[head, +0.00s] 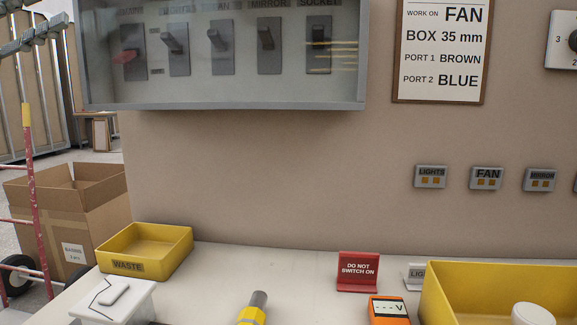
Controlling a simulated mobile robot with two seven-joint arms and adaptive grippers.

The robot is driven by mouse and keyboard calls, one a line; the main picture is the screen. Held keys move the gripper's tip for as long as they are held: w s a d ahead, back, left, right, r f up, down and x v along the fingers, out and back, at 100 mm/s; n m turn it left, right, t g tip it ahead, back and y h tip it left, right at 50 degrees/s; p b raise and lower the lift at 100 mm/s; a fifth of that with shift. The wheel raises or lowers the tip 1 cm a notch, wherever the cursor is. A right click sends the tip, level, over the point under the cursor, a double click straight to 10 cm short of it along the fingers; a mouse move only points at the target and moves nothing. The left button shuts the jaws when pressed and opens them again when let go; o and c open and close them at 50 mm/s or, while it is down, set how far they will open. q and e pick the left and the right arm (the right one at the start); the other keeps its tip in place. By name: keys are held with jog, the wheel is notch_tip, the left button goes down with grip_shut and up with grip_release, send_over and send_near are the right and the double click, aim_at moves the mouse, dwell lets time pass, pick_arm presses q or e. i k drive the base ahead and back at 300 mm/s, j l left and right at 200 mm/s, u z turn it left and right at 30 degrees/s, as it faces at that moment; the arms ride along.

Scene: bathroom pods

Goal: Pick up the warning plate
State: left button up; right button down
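The warning plate (358,285) is a small red sign with white letters reading DO NOT SWITCH ON. It stands upright on the pale worktop, right of the middle in the head view, near the wall. Nothing holds it. Neither of my grippers is in view.
An orange meter (388,308) sits in front of the plate. A grey LIGHTS label (415,273) and a yellow crate (437,290) are to its right. A yellow-and-grey tool (252,308) lies left of it. A yellow WASTE tray (125,266) is far left. A glass-fronted switch cabinet (225,104) hangs above.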

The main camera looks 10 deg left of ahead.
aim_at(357, 272)
jog(key=j, duration=0.55)
jog(key=k+j, duration=0.15)
jog(key=j, duration=0.95)
jog(key=k, duration=0.05)
